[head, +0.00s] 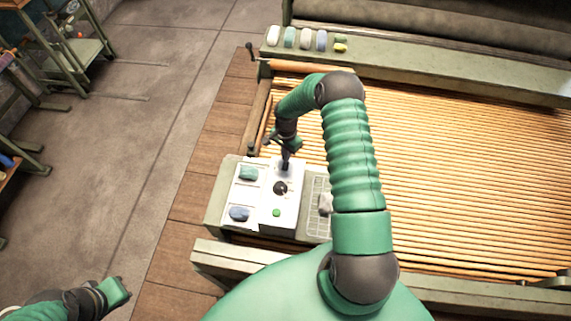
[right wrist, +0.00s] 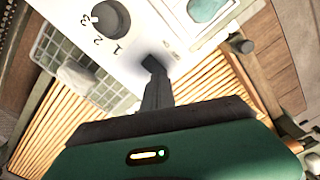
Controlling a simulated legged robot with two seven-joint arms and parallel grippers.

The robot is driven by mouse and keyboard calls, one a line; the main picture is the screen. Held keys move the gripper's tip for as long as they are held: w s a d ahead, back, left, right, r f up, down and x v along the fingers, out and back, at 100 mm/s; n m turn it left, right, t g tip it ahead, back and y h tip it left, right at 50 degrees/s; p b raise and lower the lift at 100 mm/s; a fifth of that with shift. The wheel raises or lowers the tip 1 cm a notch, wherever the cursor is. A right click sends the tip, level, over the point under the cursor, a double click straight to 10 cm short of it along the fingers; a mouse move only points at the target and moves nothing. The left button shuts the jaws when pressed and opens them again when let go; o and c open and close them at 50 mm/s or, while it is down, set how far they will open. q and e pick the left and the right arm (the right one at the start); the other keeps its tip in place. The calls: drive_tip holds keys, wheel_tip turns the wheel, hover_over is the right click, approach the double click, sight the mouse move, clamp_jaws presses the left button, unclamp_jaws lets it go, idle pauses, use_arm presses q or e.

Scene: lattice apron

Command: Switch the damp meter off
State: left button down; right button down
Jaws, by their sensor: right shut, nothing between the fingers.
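The damp meter appears to be the white box (head: 288,216) on the green ledge, with a dark round knob (head: 280,188) and a green button (head: 276,212). In the right wrist view, the knob (right wrist: 112,19) has the numbers 1, 2 and 3 beside it on the white face (right wrist: 150,25). My right gripper (head: 286,165) is shut and empty, pointing down at the box's far end. In the right wrist view its tips (right wrist: 153,66) are at a dark patch on the face; I cannot tell whether they touch. My left gripper (head: 118,290) is low at the left, away from the box; its jaws are unclear.
A white tray (head: 239,194) with a teal and a blue lump lies left of the box. A wire grid (head: 318,200) with a grey lump lies right. Wooden slats (head: 450,160) fill the right. Several coloured blocks (head: 290,37) sit on the far rail.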

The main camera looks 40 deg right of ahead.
wheel_tip(320, 180, up, 5)
drive_tip(key=p, duration=0.2)
drive_tip(key=shift+f+p, duration=0.1)
drive_tip(key=shift+p, duration=0.25)
drive_tip(key=s+a+r+n+t+b, duration=0.1)
drive_tip(key=s+a+r+n+b, duration=0.25)
drive_tip(key=a+r+n, duration=0.75)
drive_tip(key=s+a+r+n+t+b, duration=0.1)
drive_tip(key=s+a+r+n, duration=0.4)
drive_tip(key=s+a, duration=0.6)
drive_tip(key=shift+s+a+r+t+b, duration=0.15)
drive_tip(key=shift+a+t+b, duration=0.05)
drive_tip(key=shift+t+b, duration=0.15)
